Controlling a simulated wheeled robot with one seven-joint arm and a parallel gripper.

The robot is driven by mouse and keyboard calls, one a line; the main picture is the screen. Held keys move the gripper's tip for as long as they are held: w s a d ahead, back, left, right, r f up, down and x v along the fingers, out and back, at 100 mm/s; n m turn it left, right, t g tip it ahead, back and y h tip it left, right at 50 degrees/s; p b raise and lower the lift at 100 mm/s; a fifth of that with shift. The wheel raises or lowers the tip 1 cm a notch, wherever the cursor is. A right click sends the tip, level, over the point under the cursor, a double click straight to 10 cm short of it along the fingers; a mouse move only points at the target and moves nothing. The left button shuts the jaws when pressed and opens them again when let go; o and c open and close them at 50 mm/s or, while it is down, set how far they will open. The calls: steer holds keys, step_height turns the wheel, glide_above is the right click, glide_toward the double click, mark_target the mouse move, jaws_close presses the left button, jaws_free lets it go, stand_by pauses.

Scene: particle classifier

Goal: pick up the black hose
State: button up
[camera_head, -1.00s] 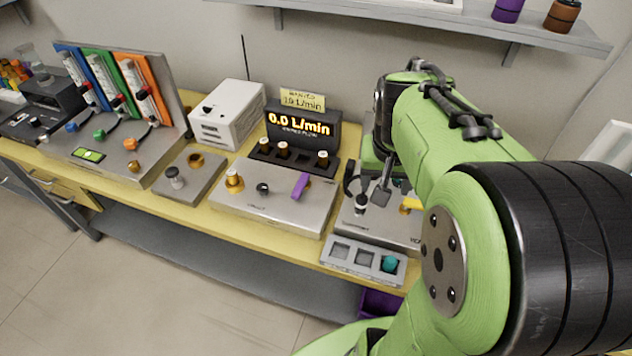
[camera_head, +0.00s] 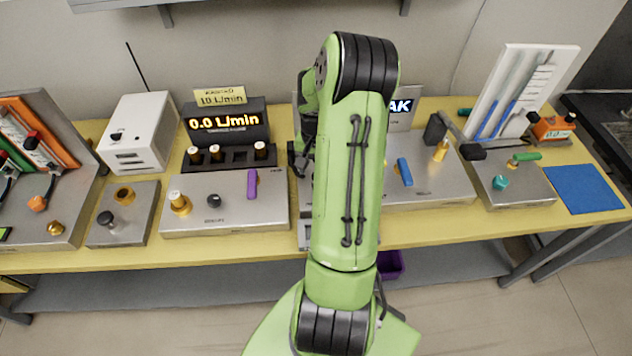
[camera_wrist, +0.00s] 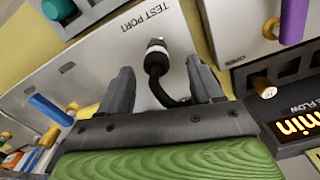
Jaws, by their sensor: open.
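The black hose (camera_wrist: 152,68) shows in the wrist view, with a silver-and-black end fitting (camera_wrist: 155,44) at the plate marked TEST PORT (camera_wrist: 110,40). It curves from the fitting down between my fingers, and its lower part is hidden by my gripper body. My gripper (camera_wrist: 159,66) is open, with one finger on each side of the hose and a gap on both sides. I cannot tell how far the fingertips are above the plate. In the head view my green arm hides the hose and most of the gripper.
A steel box with a purple lever (camera_head: 252,184) stands left of my arm, below the flow display (camera_head: 228,120). A box with a blue lever (camera_head: 404,172) stands to the right. A blue mat (camera_head: 584,189) lies at the bench's right end.

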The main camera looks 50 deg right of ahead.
step_height(320, 180, down, 6)
steer(key=shift+s+d+r, duration=0.1)
steer(key=shift+s+r, duration=0.05)
steer(key=shift+r, duration=0.05)
steer(key=c, duration=1.1)
steer(key=shift+r, duration=0.15)
step_height(320, 180, up, 10)
steer(key=shift+f+p, duration=0.1)
steer(key=shift+p, duration=0.3)
